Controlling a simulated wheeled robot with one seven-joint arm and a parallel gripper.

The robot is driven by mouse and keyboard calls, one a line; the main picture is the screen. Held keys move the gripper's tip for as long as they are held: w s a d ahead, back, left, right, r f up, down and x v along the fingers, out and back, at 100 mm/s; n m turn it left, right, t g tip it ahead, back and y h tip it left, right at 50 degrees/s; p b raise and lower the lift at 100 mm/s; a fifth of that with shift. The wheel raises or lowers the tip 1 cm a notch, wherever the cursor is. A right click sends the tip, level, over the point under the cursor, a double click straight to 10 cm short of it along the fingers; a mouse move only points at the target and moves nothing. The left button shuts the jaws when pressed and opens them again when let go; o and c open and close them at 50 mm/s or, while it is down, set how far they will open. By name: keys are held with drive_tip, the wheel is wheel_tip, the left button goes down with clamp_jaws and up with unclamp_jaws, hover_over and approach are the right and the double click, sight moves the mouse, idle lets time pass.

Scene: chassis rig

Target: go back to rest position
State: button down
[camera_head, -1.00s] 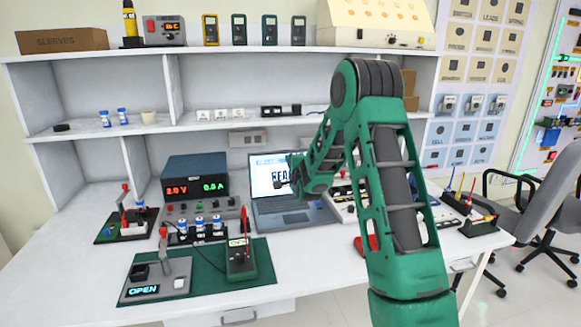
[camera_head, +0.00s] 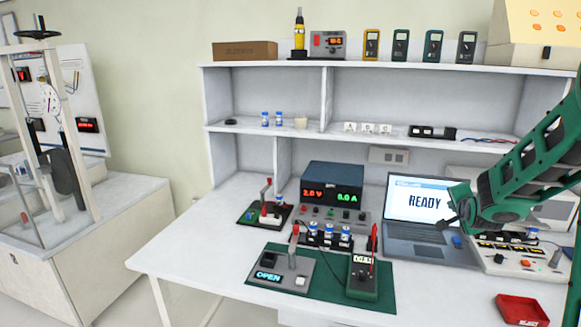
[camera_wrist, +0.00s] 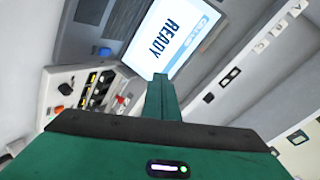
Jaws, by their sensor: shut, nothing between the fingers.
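My green arm comes in from the right edge of the head view. My gripper (camera_head: 447,222) is shut and empty, held in the air in front of the right part of the laptop (camera_head: 420,232). The laptop stands open on the bench and its screen reads READY. In the wrist view my gripper (camera_wrist: 160,80) points toward the laptop screen (camera_wrist: 172,35), with its shut fingers overlapping the screen's lower edge. The arm's upper links are cut off by the right side of the head view.
The white bench (camera_head: 190,258) holds a power supply (camera_head: 333,190), a green mat (camera_head: 325,308) with small devices, and a red tray (camera_head: 521,310). A shelf (camera_head: 420,98) rises behind. A frame machine (camera_head: 62,150) stands at left, with a floor gap between.

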drive_tip(key=s+a+n+g+y, duration=0.1)
drive_tip(key=s+a+n+g, duration=0.2)
drive_tip(key=s, duration=1.2)
drive_tip(key=s+a+f+n+g+y, duration=0.1)
drive_tip(key=s+a+n+g+y, duration=0.1)
drive_tip(key=s, duration=1.4)
drive_tip(key=s+a+n+g+y, duration=0.1)
drive_tip(key=s+a+n+g, duration=0.4)
drive_tip(key=s, duration=1)
drive_tip(key=shift+s+a+f+g+y, duration=0.15)
drive_tip(key=shift+s+f+g+y, duration=0.2)
drive_tip(key=shift+g, duration=0.85)
drive_tip(key=shift+w, duration=0.15)
drive_tip(key=shift+w+f, duration=0.3)
drive_tip(key=shift+w, duration=0.3)
